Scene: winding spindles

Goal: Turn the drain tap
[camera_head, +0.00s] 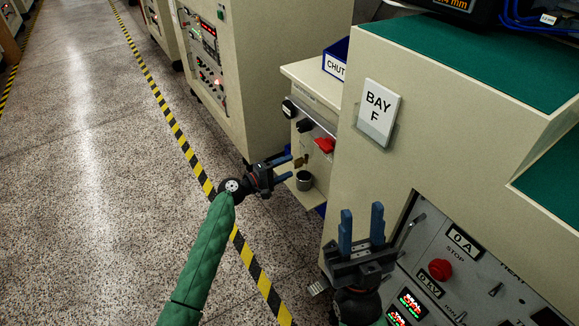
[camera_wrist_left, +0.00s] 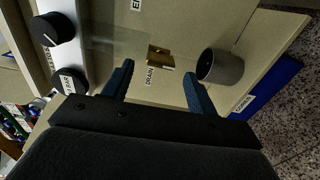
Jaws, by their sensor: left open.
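A small brass tap (camera_head: 299,161) sits on the cream front of the low cabinet. My right gripper (camera_head: 362,216) is open and empty, pointing up before the Bay F machine.
Black knobs (camera_wrist_left: 52,29) and a red handle (camera_head: 324,146) are on the same cabinet. A blue bin (camera_head: 337,60) stands on its top. The Bay F machine (camera_head: 430,110) with a red stop button (camera_head: 440,269) is at right. Open floor (camera_head: 80,170) lies at left.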

